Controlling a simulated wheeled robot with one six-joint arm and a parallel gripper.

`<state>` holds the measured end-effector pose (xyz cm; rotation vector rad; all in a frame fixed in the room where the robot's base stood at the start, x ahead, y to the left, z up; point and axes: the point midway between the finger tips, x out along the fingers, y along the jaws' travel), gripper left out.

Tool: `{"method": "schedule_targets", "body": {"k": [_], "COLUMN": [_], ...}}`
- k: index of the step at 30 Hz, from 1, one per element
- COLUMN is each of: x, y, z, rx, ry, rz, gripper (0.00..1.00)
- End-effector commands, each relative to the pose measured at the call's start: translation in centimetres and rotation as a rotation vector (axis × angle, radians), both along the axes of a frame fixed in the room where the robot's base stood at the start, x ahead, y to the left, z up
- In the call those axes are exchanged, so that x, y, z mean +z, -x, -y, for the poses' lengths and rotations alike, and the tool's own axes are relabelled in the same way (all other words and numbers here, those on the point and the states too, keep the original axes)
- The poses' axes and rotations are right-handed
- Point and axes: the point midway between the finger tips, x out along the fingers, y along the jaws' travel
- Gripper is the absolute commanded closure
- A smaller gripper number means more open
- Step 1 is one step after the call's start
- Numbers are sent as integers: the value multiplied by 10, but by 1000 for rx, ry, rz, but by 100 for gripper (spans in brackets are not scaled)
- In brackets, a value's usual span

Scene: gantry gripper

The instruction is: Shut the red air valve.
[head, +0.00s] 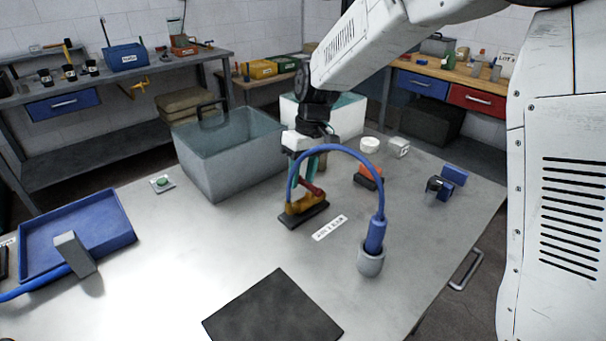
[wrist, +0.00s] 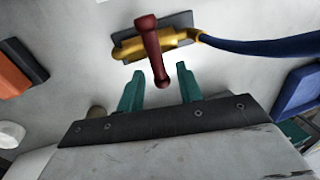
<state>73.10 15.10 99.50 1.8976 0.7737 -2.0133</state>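The red air valve is a brass body (head: 306,204) on a dark base plate (head: 303,219), with a red lever (head: 312,190) on top. In the wrist view the red lever (wrist: 151,48) points from the brass body (wrist: 133,47) toward my gripper, across the body's length. My gripper (wrist: 159,72) is open, with teal fingers apart. The lever's round end appears between the fingers, with a gap on both sides; I cannot tell its depth. In the head view my gripper (head: 304,180) is just above the valve, partly behind the blue hose.
A blue hose (head: 340,149) arches from the valve to a blue nozzle in a grey cup (head: 371,261). A grey bin (head: 231,158) stands left, an orange-black block (head: 368,176) right. A label (head: 330,228) and a dark mat (head: 273,309) lie in front.

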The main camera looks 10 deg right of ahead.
Motion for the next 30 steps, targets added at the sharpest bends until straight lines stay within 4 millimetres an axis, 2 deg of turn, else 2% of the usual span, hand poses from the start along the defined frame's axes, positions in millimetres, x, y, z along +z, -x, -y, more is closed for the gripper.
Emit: {"method": "schedule_targets", "body": {"k": [12, 15, 30], "x": [61, 70, 75], "y": [-8, -8, -8], "z": [10, 12, 13], "rx": [-2, -2, 0], "ry": [-1, -1, 0], "rz": [4, 3, 1], "gripper": [64, 64, 64]}}
